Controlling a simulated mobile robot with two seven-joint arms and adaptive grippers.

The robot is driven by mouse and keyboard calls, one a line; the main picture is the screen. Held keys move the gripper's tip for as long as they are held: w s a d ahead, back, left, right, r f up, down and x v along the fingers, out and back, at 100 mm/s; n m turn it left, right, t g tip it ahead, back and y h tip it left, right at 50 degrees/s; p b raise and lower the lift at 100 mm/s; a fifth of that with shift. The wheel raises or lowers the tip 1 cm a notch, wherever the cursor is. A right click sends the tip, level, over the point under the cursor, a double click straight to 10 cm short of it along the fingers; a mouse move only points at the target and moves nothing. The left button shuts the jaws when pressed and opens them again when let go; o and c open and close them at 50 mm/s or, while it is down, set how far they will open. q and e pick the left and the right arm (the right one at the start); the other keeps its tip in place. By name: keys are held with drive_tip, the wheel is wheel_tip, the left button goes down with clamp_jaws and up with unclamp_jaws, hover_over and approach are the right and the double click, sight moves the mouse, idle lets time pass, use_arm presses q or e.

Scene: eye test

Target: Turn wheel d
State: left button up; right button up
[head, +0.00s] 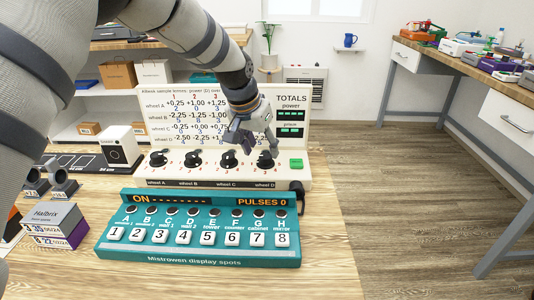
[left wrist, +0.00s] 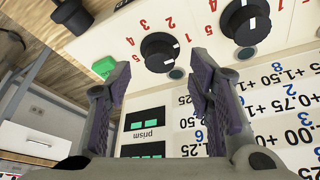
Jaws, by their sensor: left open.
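Wheel d (head: 265,159) is the rightmost black knob in the row on the white panel (head: 150,112), above the label "Wheel D". In the left wrist view, wheel d (left wrist: 159,52) is the black knob beside the green button, with a white mark on it and red numbers around it. My left gripper (head: 252,146) is in front of the panel, just above and left of wheel d. Its jaws (left wrist: 162,78) are open and empty, with wheel d ahead between the fingertips and apparently apart from them. My right gripper is not in view.
Wheel c (head: 228,158) is a similar knob left of wheel d. A green button (head: 296,163) is close on the right. A teal box (head: 120,250) with numbered keys stands in front of the panel. Small boxes (head: 60,225) are at the left. The front right table is clear.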

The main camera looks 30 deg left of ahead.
sight(265, 156)
use_arm(q)
drive_tip(key=x, duration=0.3)
drive_tip(key=shift+w, duration=0.15)
drive_tip(key=shift+c, duration=0.4)
clamp_jaws()
